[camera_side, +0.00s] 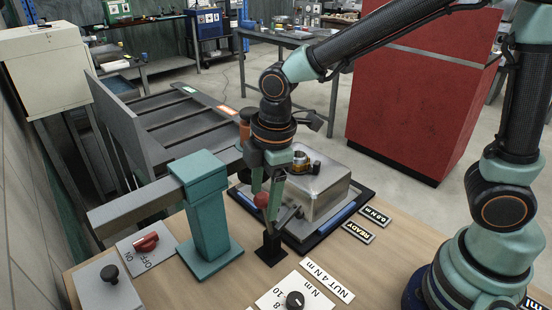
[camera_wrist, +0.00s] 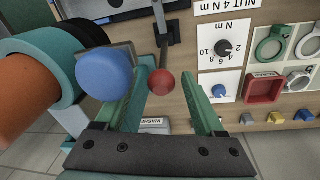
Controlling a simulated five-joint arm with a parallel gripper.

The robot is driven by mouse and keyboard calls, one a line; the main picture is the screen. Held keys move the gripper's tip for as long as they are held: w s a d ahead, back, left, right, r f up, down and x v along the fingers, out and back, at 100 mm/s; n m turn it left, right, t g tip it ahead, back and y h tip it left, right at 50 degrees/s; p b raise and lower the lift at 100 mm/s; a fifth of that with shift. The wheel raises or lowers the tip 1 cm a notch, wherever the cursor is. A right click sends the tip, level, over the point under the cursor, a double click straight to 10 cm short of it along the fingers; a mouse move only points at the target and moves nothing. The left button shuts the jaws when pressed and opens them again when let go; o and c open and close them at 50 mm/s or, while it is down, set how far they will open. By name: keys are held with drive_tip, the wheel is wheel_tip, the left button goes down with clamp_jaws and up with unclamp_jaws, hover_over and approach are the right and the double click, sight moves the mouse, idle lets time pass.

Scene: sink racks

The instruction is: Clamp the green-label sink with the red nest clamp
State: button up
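A red ball knob (camera_side: 262,200) tops a thin lever on a small black base (camera_side: 271,250) at the bench, in front of a metal box (camera_side: 318,190) on a dark tray. In the wrist view the red knob (camera_wrist: 161,82) shows between the fingers. My gripper (camera_side: 266,185) is open around the knob, with a clear gap to the right finger; contact on the left cannot be told. It also shows in the wrist view (camera_wrist: 168,85).
A teal post (camera_side: 205,215) with a grey beam stands close left of my gripper. A blue ball (camera_wrist: 104,74) and an orange cylinder (camera_wrist: 40,82) are near its left finger. A dial (camera_side: 294,299), a red switch (camera_side: 146,242) and READY sign (camera_side: 358,232) are on the bench.

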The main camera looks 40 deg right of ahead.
drive_tip(key=shift+r, duration=0.1)
wheel_tip(320, 180, up, 12)
drive_tip(key=s, duration=0.1)
drive_tip(key=shift+s+d, duration=0.2)
drive_tip(key=shift+d, duration=0.1)
drive_tip(key=shift+w+a, duration=0.1)
drive_tip(key=shift+a, duration=0.15)
drive_tip(key=c, duration=0.9)
drive_tip(key=shift+n+g+h, duration=0.5)
drive_tip(key=shift+n+g, duration=0.1)
drive_tip(key=shift+g, duration=0.3)
drive_tip(key=w+a, duration=0.1)
drive_tip(key=a, duration=0.4)
drive_tip(key=w+a, duration=0.1)
drive_tip(key=a, duration=0.1)
drive_tip(key=shift+w+a+r, duration=0.1)
drive_tip(key=shift+w+a, duration=0.1)
drive_tip(key=shift+w, duration=0.15)
clamp_jaws()
drive_tip(key=d+f, duration=0.3)
drive_tip(key=f, duration=0.7)
drive_tip(key=shift+s+d+f, duration=0.3)
drive_tip(key=shift+s, duration=0.1)
